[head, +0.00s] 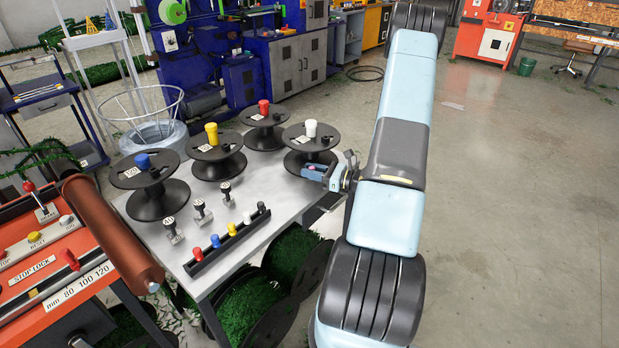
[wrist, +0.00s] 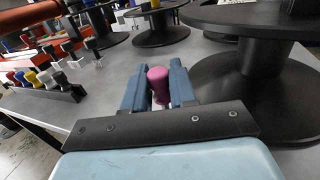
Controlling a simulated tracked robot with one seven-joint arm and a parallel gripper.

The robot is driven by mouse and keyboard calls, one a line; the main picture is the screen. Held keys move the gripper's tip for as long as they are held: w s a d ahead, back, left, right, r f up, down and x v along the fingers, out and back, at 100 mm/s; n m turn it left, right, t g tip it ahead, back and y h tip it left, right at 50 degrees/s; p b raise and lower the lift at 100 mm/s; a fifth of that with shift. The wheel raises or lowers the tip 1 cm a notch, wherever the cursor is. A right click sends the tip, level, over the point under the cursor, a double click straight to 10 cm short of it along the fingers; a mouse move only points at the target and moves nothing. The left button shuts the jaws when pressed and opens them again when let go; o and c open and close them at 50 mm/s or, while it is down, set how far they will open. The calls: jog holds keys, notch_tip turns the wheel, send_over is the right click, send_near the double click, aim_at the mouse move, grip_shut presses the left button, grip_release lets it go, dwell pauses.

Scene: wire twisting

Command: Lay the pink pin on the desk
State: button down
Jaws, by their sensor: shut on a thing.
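The pink pin (wrist: 158,84) is between the two blue fingers of my gripper (wrist: 160,90) in the wrist view. The fingers are shut on it, and its rounded pink head faces the camera. In the head view my gripper (head: 318,173) is at the right side of the grey desk (head: 272,203), beside the spool with the white pin. I cannot make out the pink pin there. The desk's bare top also shows in the wrist view (wrist: 108,88). I cannot tell how high the pin is above it.
Black spools carry a blue pin (head: 143,161), a yellow pin (head: 212,133), a red pin (head: 264,107) and a white pin (head: 311,128). A black rack (head: 229,243) of coloured pins lies near the front edge. Small labelled blocks (head: 200,210) stand behind it.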

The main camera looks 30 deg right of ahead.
notch_tip(320, 180, down, 2)
jog(key=shift+f, duration=0.2)
jog(key=c, duration=0.9)
grip_release()
